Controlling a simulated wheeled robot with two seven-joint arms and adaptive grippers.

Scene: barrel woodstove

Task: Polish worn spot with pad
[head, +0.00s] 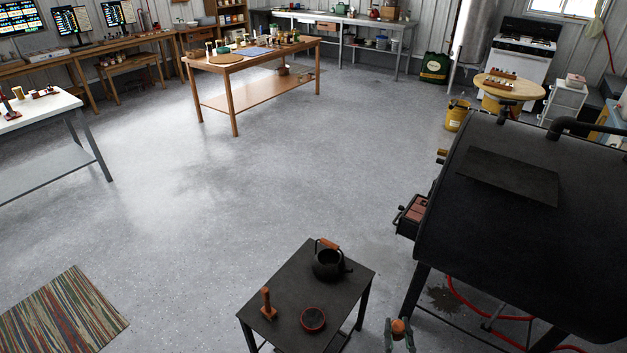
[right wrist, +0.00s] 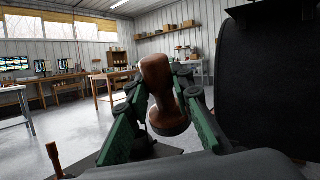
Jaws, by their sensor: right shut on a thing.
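My right gripper (head: 399,333) is low in the head view, between the small black table and the barrel stove. In the right wrist view its green fingers (right wrist: 160,100) are shut on a brown wooden-handled pad (right wrist: 156,75), holding it by the narrow middle. The pad's round, wider end (right wrist: 168,122) shows below the fingers. The black barrel stove (head: 470,240) stands at the right. A flat, dull rectangular patch (head: 509,176) lies on its curved top; I cannot tell if this is the worn spot. The pad is apart from the stove. My left gripper is out of view.
The black table (head: 290,285) holds a kettle (head: 328,264), an upright wooden-handled tool (head: 267,304) and a round red-rimmed tin (head: 312,319). A brick-filled drawer (head: 414,212) juts from the stove's left end. A red hose (head: 470,306) lies beneath it. The middle floor is clear.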

